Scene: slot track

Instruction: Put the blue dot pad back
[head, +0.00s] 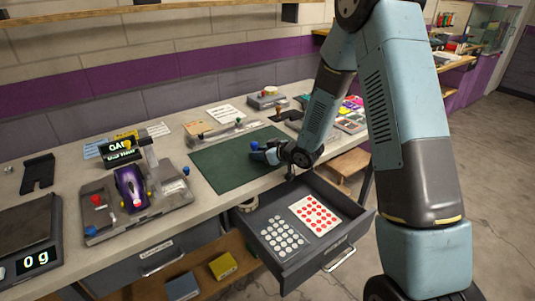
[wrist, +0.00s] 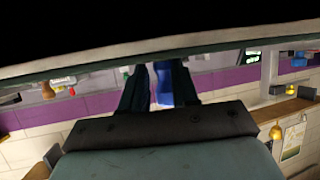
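My gripper (head: 266,153) is low over the green mat (head: 222,165) on the bench, close to the drawer's back edge. A small blue thing (head: 256,146) shows at its fingertips. In the wrist view the two dark fingers of my gripper (wrist: 160,83) stand apart with a blue thing (wrist: 163,84) between or just behind them; I cannot tell whether they grip it or whether it is the blue dot pad. The open drawer (head: 342,243) holds a pad with white dots (head: 281,236) and, to its right, a pad with red dots (head: 315,214). No blue dots show in the drawer.
Left on the bench stand a scale (head: 30,240) reading 0 g and a fixture with a purple car (head: 131,188). Colourful items (head: 351,104) lie to the right. A lower shelf holds a yellow box (head: 222,266).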

